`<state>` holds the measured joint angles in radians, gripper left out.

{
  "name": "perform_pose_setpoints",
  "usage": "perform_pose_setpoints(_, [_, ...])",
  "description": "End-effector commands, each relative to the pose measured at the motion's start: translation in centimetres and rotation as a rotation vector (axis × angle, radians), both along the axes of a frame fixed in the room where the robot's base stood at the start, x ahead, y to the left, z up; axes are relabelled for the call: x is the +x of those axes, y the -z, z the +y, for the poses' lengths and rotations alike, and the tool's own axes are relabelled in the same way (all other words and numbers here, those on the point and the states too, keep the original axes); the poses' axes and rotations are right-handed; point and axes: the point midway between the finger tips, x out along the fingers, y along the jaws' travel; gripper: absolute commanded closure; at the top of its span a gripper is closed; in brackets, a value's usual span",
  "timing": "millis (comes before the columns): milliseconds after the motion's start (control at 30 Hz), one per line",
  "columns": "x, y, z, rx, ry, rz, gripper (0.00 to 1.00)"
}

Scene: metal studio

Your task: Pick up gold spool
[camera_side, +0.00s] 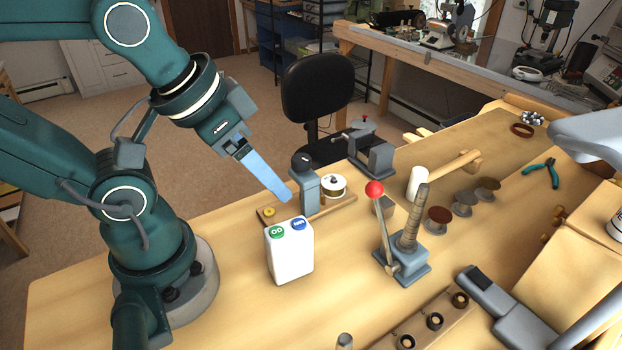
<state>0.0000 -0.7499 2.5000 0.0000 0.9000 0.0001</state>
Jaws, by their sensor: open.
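Three short round spools stand in a row on the wooden bench at right of centre. The farthest is a dull brownish-gold spool (487,186), the likeliest gold one, though its colour is not clear. Nearer are a grey spool (463,200) and a reddish-brown spool (437,217). My gripper (288,200) is at left of centre, its pale blue fingers pointing down and right. The fingers overlap in this view, so the gap between them is hidden. It is open, nothing shows in it, and it is well left of the spools.
A white container (289,250) stands below my gripper. A grey post device (306,184) with a white reel (333,184) is close to the fingertips. Pliers (541,171) lie farther right.

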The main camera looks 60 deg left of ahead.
Motion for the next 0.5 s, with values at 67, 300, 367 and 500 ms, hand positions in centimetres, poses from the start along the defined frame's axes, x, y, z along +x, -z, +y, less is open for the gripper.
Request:
perform_pose_setpoints(67, [0.00,0.00,0.00,0.000,0.000,0.000,0.21])
perform_pose_setpoints(300, [0.00,0.00,0.00,0.000,0.000,0.000,0.06])
perform_pose_setpoints(367, [0.00,0.00,0.00,0.000,0.000,0.000,0.06])
perform_pose_setpoints(500, [0.30,-0.07,-0.03,-0.023,-0.030,0.022,0.06])
